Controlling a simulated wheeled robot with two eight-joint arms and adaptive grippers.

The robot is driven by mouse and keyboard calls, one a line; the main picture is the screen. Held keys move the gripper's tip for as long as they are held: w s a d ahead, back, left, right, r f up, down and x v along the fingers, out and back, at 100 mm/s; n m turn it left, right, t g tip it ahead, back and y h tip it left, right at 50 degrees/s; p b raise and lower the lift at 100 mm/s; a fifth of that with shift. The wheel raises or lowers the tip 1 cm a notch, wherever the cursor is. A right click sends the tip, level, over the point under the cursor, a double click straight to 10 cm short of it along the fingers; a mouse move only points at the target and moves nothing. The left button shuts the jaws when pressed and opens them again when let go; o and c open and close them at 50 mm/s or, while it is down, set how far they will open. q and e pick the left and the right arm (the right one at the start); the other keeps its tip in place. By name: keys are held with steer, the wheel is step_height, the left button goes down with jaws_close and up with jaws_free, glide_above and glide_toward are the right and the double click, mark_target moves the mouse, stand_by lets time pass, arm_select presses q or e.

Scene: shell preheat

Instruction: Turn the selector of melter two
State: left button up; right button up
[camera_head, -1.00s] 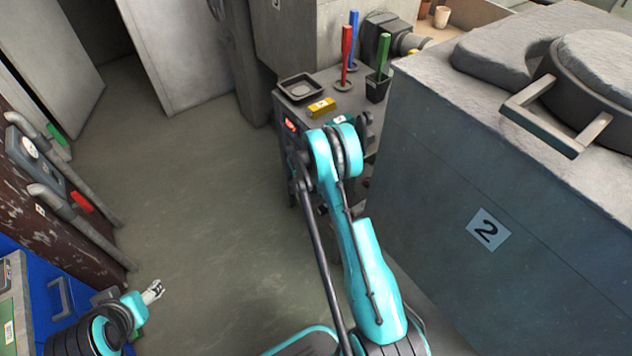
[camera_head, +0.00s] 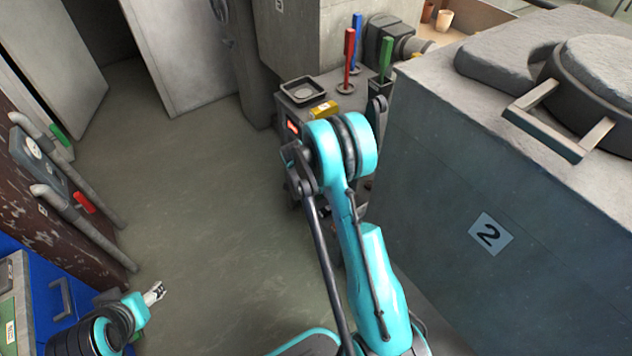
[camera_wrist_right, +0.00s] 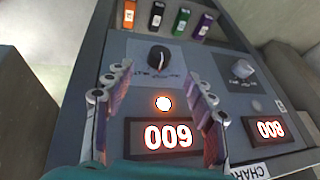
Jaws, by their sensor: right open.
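In the right wrist view a sloped control panel (camera_wrist_right: 70,110) carries a black knob (camera_wrist_right: 158,60) and a grey knob (camera_wrist_right: 242,70). I cannot tell which belongs to melter two. My right gripper (camera_wrist_right: 157,80) is open and empty, its fingers spread to either side below the black knob, apart from it. A lit round lamp (camera_wrist_right: 164,103) shows between the fingers.
Orange-lit displays (camera_wrist_right: 167,135) sit below the knobs, several coloured tags (camera_wrist_right: 181,22) above. On the stand's top are a black tray (camera_head: 302,90), a yellow block (camera_head: 324,110) and red, blue and green upright handles (camera_head: 349,50). The floor (camera_head: 200,210) at left is clear.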

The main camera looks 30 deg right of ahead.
steer(key=shift+v, duration=1.35)
steer(key=s+a+r+n+t+y, duration=0.1)
steer(key=s+a+r+n, duration=0.35)
steer(key=r, duration=0.45)
steer(key=s+a+r+n+t+y, duration=0.1)
steer(key=s+a+r+n, duration=0.35)
steer(key=r, duration=0.45)
steer(key=s+a+r+n+t+y, duration=0.1)
steer(key=s+a+n, duration=0.3)
steer(key=s, duration=0.4)
steer(key=s+a+r+n+t+y, duration=0.1)
steer(key=s+a+r+n, duration=0.2)
steer(key=s, duration=0.5)
steer(key=shift+s+a+n, duration=0.3)
steer(key=shift+a+n, duration=0.1)
steer(key=shift+a, duration=0.5)
